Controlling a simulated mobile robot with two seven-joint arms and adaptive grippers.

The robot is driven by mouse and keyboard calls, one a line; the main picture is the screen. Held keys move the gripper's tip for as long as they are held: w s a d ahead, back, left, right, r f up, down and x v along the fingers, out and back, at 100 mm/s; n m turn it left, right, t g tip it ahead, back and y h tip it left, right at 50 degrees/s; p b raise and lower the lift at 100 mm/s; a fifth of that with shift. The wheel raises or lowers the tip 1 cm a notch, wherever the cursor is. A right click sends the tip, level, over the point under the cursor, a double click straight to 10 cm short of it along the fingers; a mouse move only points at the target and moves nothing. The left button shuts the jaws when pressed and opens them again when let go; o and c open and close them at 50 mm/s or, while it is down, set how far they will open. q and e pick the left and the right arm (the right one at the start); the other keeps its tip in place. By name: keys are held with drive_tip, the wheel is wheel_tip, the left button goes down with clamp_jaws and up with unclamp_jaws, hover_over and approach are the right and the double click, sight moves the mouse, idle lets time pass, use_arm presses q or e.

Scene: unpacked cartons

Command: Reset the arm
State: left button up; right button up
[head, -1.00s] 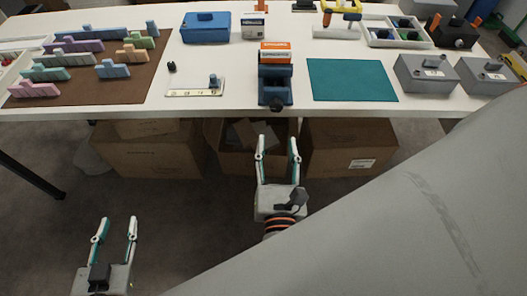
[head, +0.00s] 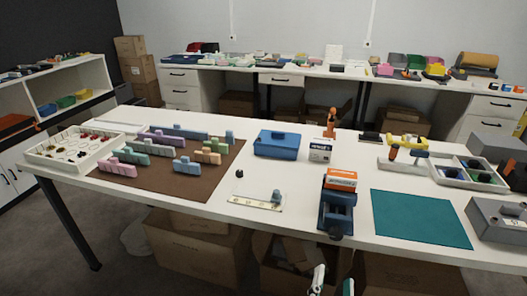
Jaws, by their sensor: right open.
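My right gripper (head: 333,284) shows only as two white and green fingertips at the bottom edge of the head view. The fingers stand apart with nothing between them, so it is open and empty. It is in front of the table's near edge and below the tabletop, with an open carton (head: 276,274) behind it. The rest of the gripper is cut off by the frame. My left gripper is not in view.
Closed cartons (head: 195,262) stand underneath. A back counter (head: 300,72) lines the wall.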

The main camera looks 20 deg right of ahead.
drive_tip(key=w+a+r+n+t+y+p, duration=0.2)
drive_tip(key=a+r+n+t+y, duration=0.3)
drive_tip(key=n, duration=0.6)
drive_tip(key=a+f+n+y+p, duration=0.2)
drive_tip(key=a+n+y, duration=0.4)
drive_tip(key=n, duration=1.3)
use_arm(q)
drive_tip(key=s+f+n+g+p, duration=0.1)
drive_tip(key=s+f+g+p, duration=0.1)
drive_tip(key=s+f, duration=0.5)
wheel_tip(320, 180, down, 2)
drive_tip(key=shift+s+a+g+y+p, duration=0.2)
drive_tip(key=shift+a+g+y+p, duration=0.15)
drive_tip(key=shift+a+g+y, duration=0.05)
use_arm(e)
drive_tip(key=s+d+f+n+g, duration=0.2)
drive_tip(key=f+n+g, duration=0.1)
drive_tip(key=f+n, duration=0.4)
drive_tip(key=s+d+f+n+g, duration=0.2)
drive_tip(key=f+n+g, duration=0.1)
drive_tip(key=f+n, duration=0.4)
drive_tip(key=s+d+f+n+g, duration=0.2)
drive_tip(key=s+f+n+g, duration=0.1)
drive_tip(key=f+n, duration=0.4)
drive_tip(key=shift+d+f+n+g+y, duration=0.3)
drive_tip(key=shift+f+g+y, duration=0.1)
drive_tip(key=shift+f+g, duration=0.1)
